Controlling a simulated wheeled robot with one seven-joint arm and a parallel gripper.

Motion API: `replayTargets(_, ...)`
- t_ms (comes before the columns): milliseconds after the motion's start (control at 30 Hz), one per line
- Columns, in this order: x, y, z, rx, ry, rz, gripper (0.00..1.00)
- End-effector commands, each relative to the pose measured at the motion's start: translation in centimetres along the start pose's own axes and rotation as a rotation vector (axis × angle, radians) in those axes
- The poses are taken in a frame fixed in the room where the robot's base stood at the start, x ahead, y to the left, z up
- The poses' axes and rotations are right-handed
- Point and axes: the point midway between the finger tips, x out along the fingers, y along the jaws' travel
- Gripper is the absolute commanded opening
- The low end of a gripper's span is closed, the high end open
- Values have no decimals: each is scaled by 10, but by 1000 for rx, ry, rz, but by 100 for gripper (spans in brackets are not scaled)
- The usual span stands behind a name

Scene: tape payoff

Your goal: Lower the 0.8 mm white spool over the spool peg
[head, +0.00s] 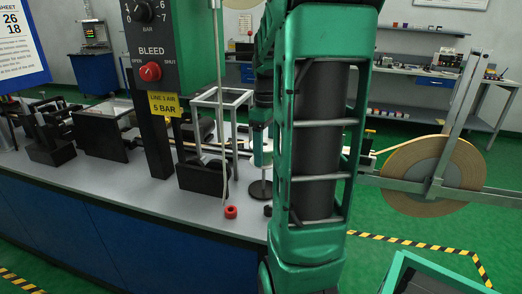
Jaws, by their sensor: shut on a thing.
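My gripper (262,148) shows small and partly hidden beside my large green arm link, pointing down over the bench. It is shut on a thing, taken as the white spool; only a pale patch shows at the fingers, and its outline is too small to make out. The held thing seems above the base. I cannot tell whether it is around the post or clear of it.
A large tan reel (437,165) is on the right. My arm hides the bench's right part.

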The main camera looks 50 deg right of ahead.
Motion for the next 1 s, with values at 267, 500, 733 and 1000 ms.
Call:
replayTargets(267, 10, 0, 0, 0, 0, -1, 35)
replayTargets(500, 18, 0, 0, 0, 0, 0, 35)
replayTargets(733, 25, 0, 0, 0, 0, 0, 35)
replayTargets(1000, 34, 0, 0, 0, 0, 0, 35)
